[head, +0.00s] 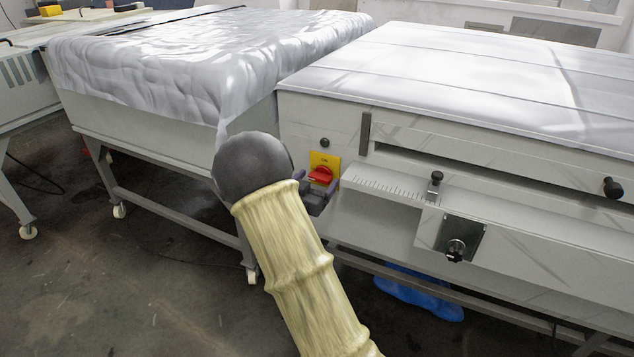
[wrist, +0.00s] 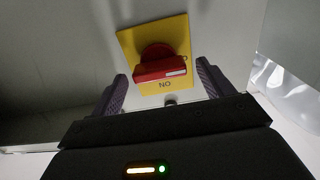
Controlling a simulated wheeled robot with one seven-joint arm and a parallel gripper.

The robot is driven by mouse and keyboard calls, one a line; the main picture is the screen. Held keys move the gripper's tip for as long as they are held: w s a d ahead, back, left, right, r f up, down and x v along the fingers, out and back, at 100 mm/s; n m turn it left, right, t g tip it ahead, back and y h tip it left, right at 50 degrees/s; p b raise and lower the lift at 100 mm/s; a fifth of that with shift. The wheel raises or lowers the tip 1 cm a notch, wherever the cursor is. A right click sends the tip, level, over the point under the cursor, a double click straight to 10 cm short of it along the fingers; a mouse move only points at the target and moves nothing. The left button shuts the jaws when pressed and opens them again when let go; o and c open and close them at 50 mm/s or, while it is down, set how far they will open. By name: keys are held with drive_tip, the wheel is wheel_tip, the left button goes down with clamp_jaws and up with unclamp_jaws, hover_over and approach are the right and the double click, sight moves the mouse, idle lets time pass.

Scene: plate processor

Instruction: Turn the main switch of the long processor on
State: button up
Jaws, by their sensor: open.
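The main switch is a red rotary knob (head: 320,174) on a yellow plate (head: 318,158), on the front left of the long processor (head: 420,140). In the wrist view the red knob (wrist: 150,70) sits on the yellow plate (wrist: 180,32). Its grip bar lies nearly crosswise, with a white mark at its right end. An upside-down "ON" label is beside the bar. My gripper (head: 316,187) is at the switch with its jaws open. In the wrist view my gripper (wrist: 163,80) has one finger on each side of the knob, with gaps between.
A processor with a grey plastic cover (head: 200,60) stands close at the left. A ruled ledge (head: 385,185) with a black knob (head: 435,180) projects right of the switch. A blue bag (head: 420,290) lies on the floor beneath. The floor at the front left is clear.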

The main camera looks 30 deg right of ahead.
drive_tip(key=shift+w+d, duration=0.25)
drive_tip(key=shift+d, duration=0.1)
drive_tip(key=c, duration=1)
